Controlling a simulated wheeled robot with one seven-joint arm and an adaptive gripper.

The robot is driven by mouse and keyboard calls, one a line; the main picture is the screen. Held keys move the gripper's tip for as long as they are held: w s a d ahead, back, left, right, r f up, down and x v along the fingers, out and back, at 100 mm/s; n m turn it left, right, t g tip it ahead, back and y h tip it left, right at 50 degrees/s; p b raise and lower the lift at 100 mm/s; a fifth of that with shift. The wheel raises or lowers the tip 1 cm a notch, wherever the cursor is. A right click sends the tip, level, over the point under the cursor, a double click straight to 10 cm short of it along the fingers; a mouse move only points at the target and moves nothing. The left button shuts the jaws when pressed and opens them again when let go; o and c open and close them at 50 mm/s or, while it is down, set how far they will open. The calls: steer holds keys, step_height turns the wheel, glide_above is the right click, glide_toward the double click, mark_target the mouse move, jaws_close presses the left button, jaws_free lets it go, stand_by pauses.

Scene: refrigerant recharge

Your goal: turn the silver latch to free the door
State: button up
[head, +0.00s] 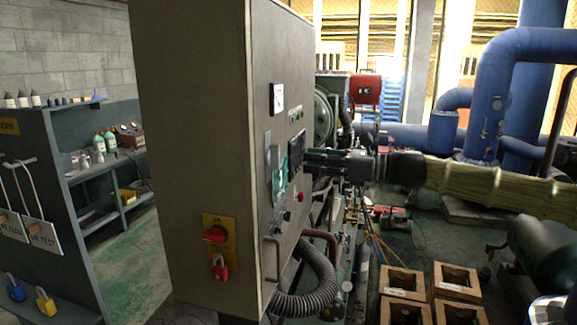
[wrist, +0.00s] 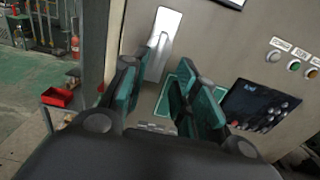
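The silver latch (wrist: 165,28) is a long pale metal plate on the cabinet front. In the wrist view it stands nearly upright, tilted slightly, above a green-outlined rectangle. In the head view it shows as a narrow pale strip (head: 267,153). My gripper (wrist: 165,80) has teal-padded fingers spread apart, with nothing held between them. The left finger overlaps the latch's lower left side in the picture; I cannot tell whether they touch. In the head view my gripper (head: 311,158) reaches in from the right, in front of the cabinet door (head: 285,70).
A dark display with buttons (wrist: 258,107) lies right of the fingers, with coloured buttons (wrist: 293,66) above it. The cabinet side carries a red switch and red padlock (head: 219,267). A door handle (head: 271,258) and corrugated hose (head: 310,290) are below. Wooden crates (head: 403,282) stand lower right.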

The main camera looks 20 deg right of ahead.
steer(key=b+x, duration=0.5)
steer(key=x, duration=0.2)
steer(key=shift+f, duration=0.2)
steer(key=shift+w+a+r, duration=0.15)
steer(key=shift+c, duration=1)
steer(key=c, duration=0.3)
steer(key=shift+r, duration=0.1)
jaws_close()
steer(key=shift+r+n+b, duration=0.1)
steer(key=shift+n+b, duration=1.8)
steer(key=shift+n, duration=0.1)
steer(key=shift+r, duration=0.1)
